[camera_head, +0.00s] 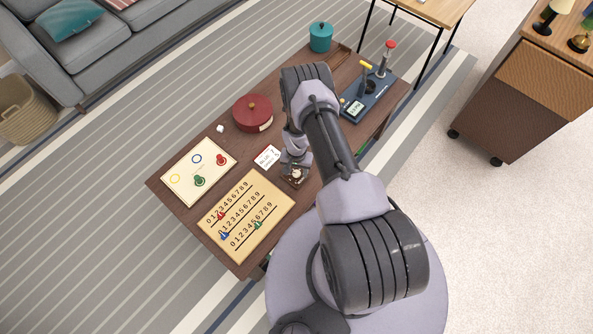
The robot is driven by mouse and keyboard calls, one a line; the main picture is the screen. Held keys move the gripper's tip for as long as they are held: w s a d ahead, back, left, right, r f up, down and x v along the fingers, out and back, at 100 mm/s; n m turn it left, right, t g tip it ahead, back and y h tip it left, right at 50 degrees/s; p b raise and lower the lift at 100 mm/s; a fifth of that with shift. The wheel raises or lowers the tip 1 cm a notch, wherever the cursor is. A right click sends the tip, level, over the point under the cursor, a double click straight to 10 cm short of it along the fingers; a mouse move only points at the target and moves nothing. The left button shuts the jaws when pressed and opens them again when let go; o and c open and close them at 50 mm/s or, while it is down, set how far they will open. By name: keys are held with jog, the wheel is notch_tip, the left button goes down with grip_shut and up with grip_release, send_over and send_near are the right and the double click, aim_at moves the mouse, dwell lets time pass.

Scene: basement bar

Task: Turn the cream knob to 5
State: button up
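My arm reaches over the low dark wooden table (160,179), and my gripper (296,168) points down near the middle of its right side. Right under the gripper is a small dark brown box (292,184). A small pale patch at the box's top could be the cream knob, but it is too small and too covered by my gripper to be sure. No number scale or pointer can be read there. The fingers are not clear enough to show whether they are open or shut, or touching anything.
A white card (267,157) with red lettering lies left of the box. A number board (246,247) with coloured pieces and a cream board (179,163) are nearer. A red lidded pot (253,113), blue device (367,97) and teal pot (320,37) stand farther back.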

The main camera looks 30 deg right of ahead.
grip_shut()
jog(key=shift+m, duration=0.3)
jog(key=m+b, duration=0.2)
jog(key=m, duration=0.2)
jog(key=shift+f, duration=0.1)
jog(key=m+b, duration=0.2)
jog(key=m, duration=0.3)
jog(key=shift+m, duration=0.4)
jog(key=m+b, duration=0.1)
jog(key=m, duration=0.3)
jog(key=shift+m, duration=0.3)
jog(key=m+b, duration=0.1)
jog(key=m, duration=0.3)
jog(key=shift+m+b, duration=0.3)
jog(key=shift+b, duration=0.1)
jog(key=shift+m, duration=0.3)
